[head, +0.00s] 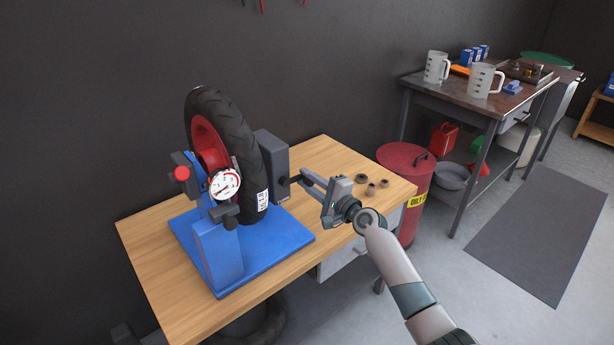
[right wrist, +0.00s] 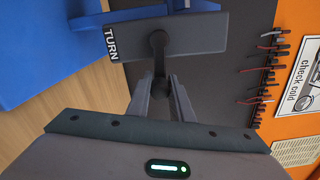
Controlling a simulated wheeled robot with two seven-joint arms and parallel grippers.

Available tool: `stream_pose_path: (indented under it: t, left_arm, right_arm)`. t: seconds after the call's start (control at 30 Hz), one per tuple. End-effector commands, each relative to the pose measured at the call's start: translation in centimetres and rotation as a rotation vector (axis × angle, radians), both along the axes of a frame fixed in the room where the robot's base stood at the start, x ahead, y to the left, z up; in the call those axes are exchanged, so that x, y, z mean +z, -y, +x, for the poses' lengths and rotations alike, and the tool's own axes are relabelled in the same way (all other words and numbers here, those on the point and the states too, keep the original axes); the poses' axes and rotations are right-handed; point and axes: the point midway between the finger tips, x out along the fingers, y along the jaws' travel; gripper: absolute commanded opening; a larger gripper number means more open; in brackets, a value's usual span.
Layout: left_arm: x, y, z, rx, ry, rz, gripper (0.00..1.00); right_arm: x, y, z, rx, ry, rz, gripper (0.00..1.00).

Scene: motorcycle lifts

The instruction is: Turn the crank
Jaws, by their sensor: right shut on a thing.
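A blue wheel stand (head: 218,250) stands on a wooden workbench and bears a black tyre (head: 228,125) on a red rim. A dark grey box (head: 271,155) sits on the stand's right side. In the right wrist view this box (right wrist: 195,36) carries a "TURN" label. A short black crank (right wrist: 158,45) comes out of its face. My right gripper (head: 304,178) reaches in from the right, shut on the crank's handle (right wrist: 159,88). The fingers hide part of the handle. My left gripper is not in view.
A round dial gauge (head: 225,184) faces forward on the stand. A red drum (head: 405,165) stands beside the bench. A second table with jugs (head: 482,80) is farther right.

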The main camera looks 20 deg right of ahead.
Motion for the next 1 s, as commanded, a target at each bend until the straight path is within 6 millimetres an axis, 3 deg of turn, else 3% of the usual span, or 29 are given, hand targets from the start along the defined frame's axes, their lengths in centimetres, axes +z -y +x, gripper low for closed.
stream_pose_path:
  t: [0.5, 1.0]
  left_arm:
    - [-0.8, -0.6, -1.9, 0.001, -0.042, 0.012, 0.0]
    - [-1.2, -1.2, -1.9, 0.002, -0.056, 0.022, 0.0]
  right_arm:
    - [-2.5, -0.6, -0.3, -0.002, -0.142, 0.386, 0.0]
    - [-2.8, -0.9, -0.4, 0.0, -0.169, 0.465, 0.0]
